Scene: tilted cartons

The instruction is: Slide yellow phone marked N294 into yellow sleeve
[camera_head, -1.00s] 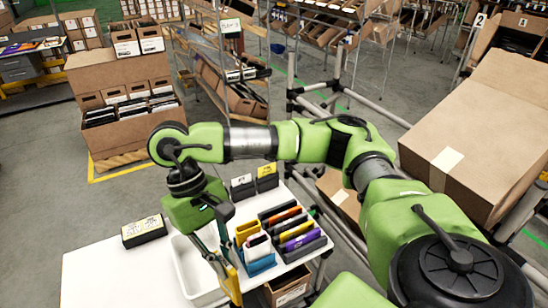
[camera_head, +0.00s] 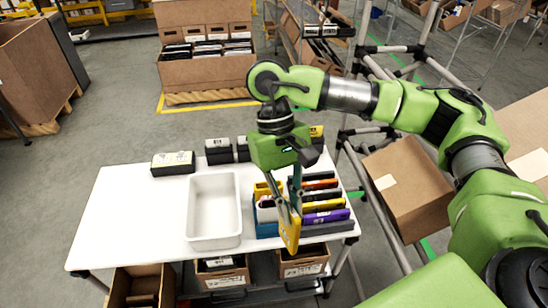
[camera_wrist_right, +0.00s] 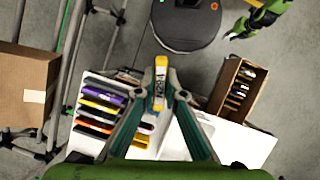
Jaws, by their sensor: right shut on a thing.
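My right gripper (camera_head: 289,212) is shut on the yellow phone (camera_head: 290,236), which hangs upright below the fingers. In the right wrist view the phone (camera_wrist_right: 160,80) sits between the fingertips, its pale label reading N294. In the head view it appears in front of the gap between a blue holder (camera_head: 267,215) and a dark rack of coloured sleeves. The yellow sleeve (camera_head: 325,204) appears as a yellow band in that rack, between dark and purple ones. The phone looks clear of the rack.
The white table (camera_head: 130,215) carries an empty white tray (camera_head: 214,238) left of the blue holder. Black boxes (camera_head: 173,162) stand along its back edge. Cartons (camera_head: 223,268) sit on a shelf below. A tilted carton (camera_head: 405,185) and pipe frame stand at right. The table's left part is clear.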

